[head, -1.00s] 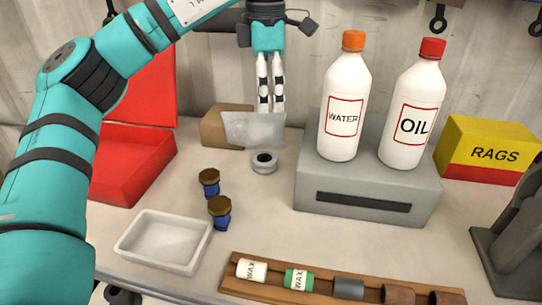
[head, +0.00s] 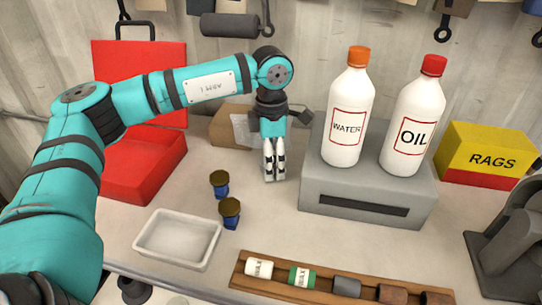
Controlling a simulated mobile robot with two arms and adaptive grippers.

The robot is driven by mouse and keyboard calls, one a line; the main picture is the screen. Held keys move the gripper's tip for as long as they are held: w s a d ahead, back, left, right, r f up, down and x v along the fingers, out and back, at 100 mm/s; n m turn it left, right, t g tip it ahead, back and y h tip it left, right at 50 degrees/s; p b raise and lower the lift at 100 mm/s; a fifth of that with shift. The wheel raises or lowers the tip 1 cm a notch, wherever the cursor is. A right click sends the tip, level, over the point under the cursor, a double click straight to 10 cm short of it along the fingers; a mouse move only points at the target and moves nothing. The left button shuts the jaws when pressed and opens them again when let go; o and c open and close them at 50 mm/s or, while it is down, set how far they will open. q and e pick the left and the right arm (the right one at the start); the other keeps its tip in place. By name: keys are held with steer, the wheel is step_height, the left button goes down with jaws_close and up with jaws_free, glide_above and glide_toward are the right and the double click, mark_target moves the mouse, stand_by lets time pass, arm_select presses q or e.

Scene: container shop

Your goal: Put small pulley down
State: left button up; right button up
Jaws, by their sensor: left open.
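My left gripper (head: 274,172) points straight down at the bench, just left of the grey box. Its white-and-black fingers stand close together but are open, with the tips low, near the bench top. The small pulley, a grey ring with a dark centre, showed on the bench at this spot a second ago. Now the fingers cover that spot and I cannot make the pulley out. My right gripper is not in view.
The grey box (head: 367,192) bears the water bottle (head: 345,115) and oil bottle (head: 412,120). Two blue bolts (head: 229,215) with brown heads, a white tray (head: 177,240), an open red toolbox (head: 145,165) and a wooden rack (head: 245,284) surround clear bench.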

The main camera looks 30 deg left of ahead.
arm_select(q)
steer(key=shift+f, duration=0.4)
steer(key=shift+r, duration=0.1)
steer(key=c, duration=1.2)
